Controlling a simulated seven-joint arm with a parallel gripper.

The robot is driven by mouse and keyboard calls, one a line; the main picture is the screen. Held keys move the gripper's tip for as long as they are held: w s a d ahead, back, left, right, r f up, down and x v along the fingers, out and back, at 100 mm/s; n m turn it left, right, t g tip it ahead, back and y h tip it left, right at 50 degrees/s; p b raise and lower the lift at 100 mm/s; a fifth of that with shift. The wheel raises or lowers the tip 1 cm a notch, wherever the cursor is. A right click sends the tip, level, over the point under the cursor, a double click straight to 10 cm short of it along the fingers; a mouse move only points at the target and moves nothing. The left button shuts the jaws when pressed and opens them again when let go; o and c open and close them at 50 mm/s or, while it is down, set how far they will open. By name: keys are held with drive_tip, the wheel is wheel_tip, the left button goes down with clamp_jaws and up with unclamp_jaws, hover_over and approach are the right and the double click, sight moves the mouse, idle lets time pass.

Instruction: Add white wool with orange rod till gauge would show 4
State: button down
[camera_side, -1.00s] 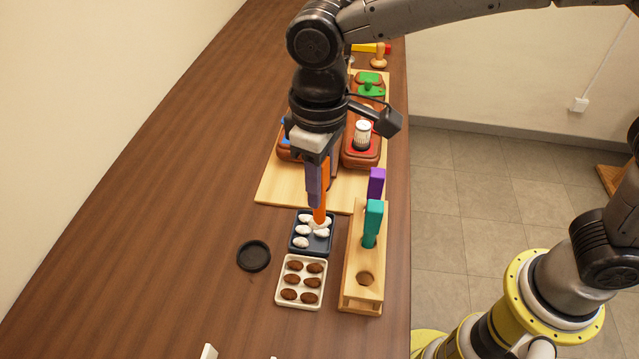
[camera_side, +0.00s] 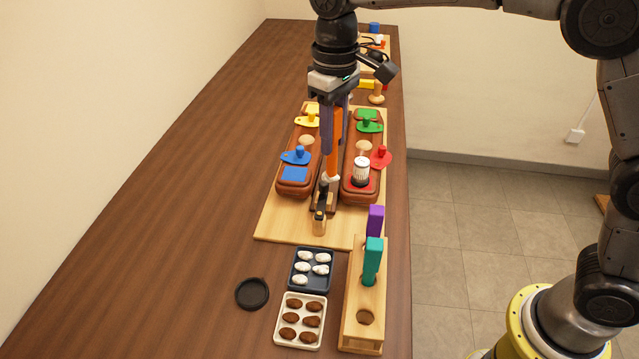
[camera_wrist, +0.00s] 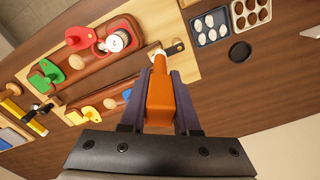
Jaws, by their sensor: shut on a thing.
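My gripper (camera_side: 335,135) is shut on the orange rod (camera_side: 334,128), which points down over the gap between two brown saddle panels (camera_side: 300,160) (camera_side: 362,150). In the wrist view the orange rod (camera_wrist: 160,100) sits between the fingers. A small white tuft of wool (camera_side: 332,179) shows at the rod's lower end. More white wool (camera_side: 320,269) lies in the dark blue tray (camera_side: 293,284). The likely gauge, a white cylinder with a black base (camera_side: 361,170), stands on the right panel's red patch; its reading is too small to tell. It also shows in the wrist view (camera_wrist: 117,41).
A wooden rack (camera_side: 364,335) holds a purple (camera_side: 375,220) and a teal handle (camera_side: 373,258). A white tray (camera_side: 279,339) holds brown tufts. A round black lid (camera_side: 252,293) lies left. A wood-handled tool (camera_side: 320,222) lies at the board's front. The table's left side is clear.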

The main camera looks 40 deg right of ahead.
drive_tip(key=w+d+m, duration=0.3)
drive_tip(key=w+d, duration=0.2)
drive_tip(key=d, duration=0.7)
drive_tip(key=shift+s+d+f, duration=0.1)
drive_tip(key=shift+f, duration=1.2)
drive_tip(key=shift+d+f, duration=0.1)
drive_tip(key=shift+f, duration=1.15)
drive_tip(key=shift+f, duration=1.95)
wheel_tip(320, 180, up, 8)
drive_tip(key=shift+r, duration=0.15)
idle(1.4)
